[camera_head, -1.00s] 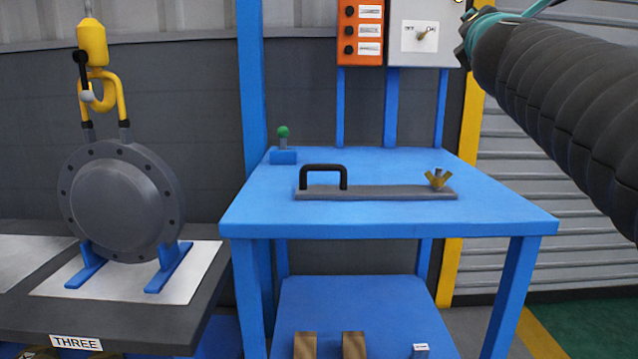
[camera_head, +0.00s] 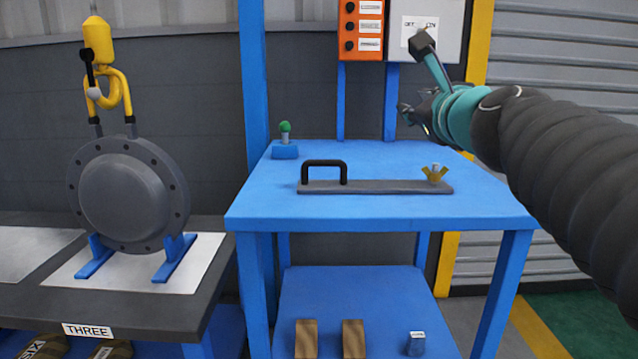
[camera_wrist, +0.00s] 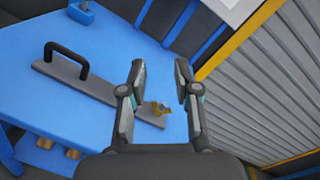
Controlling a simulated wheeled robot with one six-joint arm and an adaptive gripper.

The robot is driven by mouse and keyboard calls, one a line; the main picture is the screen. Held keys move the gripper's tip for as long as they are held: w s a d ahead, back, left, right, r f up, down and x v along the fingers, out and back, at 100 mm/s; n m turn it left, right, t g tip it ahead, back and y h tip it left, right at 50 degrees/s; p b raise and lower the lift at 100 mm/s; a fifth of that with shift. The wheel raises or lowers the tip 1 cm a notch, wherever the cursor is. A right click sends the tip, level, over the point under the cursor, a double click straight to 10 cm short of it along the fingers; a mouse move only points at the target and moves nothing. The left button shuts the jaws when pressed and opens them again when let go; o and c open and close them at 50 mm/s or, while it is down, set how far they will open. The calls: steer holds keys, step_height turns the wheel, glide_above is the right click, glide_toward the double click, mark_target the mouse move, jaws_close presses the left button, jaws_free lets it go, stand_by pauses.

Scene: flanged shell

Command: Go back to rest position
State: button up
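My gripper (camera_wrist: 160,85) shows in the wrist view with its two fingers apart and nothing between them. In the head view my gripper (camera_head: 412,115) is at the end of the arm, above the back right of the blue table, partly hidden by my wrist. A grey bar with a black handle (camera_head: 324,164) and a brass wing nut (camera_head: 434,174) lies on the table. In the wrist view the bar (camera_wrist: 90,85) lies below and left of the fingers, apart from them. The wing nut (camera_wrist: 160,106) shows just beyond the fingers.
A grey flanged shell (camera_head: 125,195) hangs from a yellow hook (camera_head: 97,40) over blue supports at left. A small green-knobbed lever (camera_head: 285,140) stands at the table's back left. An orange button box (camera_head: 362,30) and a grey switch box (camera_head: 450,45) are above the table.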

steer(key=s+a+f+n+g+y+p, duration=0.1)
steer(key=s+a+f+n+g, duration=0.15)
steer(key=f+n, duration=0.35)
steer(key=s+a+f+n+g, duration=0.1)
steer(key=s+f+n+g, duration=0.15)
steer(key=f+n, duration=0.3)
steer(key=s+d+f+n+g+h+p, duration=0.1)
steer(key=s+d+f+n+g, duration=0.1)
steer(key=s+f+n, duration=0.6)
steer(key=s+d+f+n+g+h+p, duration=0.1)
steer(key=s+f+n+g, duration=0.4)
steer(key=f, duration=0.8)
steer(key=s+n, duration=0.3)
steer(key=s, duration=0.1)
steer(key=shift+s+d+f+h, duration=0.25)
steer(key=shift+d+h, duration=0.15)
